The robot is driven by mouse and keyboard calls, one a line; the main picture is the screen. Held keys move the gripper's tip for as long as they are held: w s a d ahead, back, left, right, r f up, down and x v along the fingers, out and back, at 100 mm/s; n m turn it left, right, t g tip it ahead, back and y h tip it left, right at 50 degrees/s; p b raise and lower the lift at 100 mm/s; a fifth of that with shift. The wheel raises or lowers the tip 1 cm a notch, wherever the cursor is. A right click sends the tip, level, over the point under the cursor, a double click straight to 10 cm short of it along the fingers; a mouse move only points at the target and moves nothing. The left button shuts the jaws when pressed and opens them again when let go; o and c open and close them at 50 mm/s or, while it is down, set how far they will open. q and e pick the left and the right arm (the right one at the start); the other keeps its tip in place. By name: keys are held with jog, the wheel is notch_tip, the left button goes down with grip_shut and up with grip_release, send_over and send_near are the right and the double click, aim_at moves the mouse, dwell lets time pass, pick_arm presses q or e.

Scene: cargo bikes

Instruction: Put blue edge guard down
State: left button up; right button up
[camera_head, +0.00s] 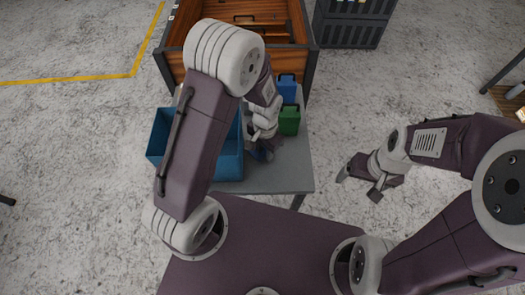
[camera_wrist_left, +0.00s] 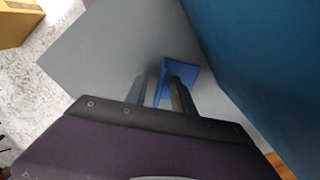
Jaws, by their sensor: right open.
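The blue edge guard (camera_wrist_left: 179,68) shows in the left wrist view between the two dark fingers of my left gripper (camera_wrist_left: 163,92). The fingers are closed on it, and they hide part of it. Behind it lies the grey tabletop (camera_wrist_left: 110,60); I cannot tell whether the guard touches it. In the head view my left gripper (camera_head: 262,151) is low over the table (camera_head: 285,175), right of the large blue crate, with a bit of blue at its tips. My right gripper (camera_head: 358,185) is open and empty over the floor, right of the table.
The large blue crate (camera_head: 229,168) stands on the table's left part, close to my left gripper. A green bin (camera_head: 290,122) and a small blue bin (camera_head: 288,89) stand behind it. A wooden cargo box (camera_head: 307,50) is beyond the table. Dark grey crates (camera_head: 350,31) stand at the back.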

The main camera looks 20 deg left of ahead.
pick_arm(q)
grip_shut()
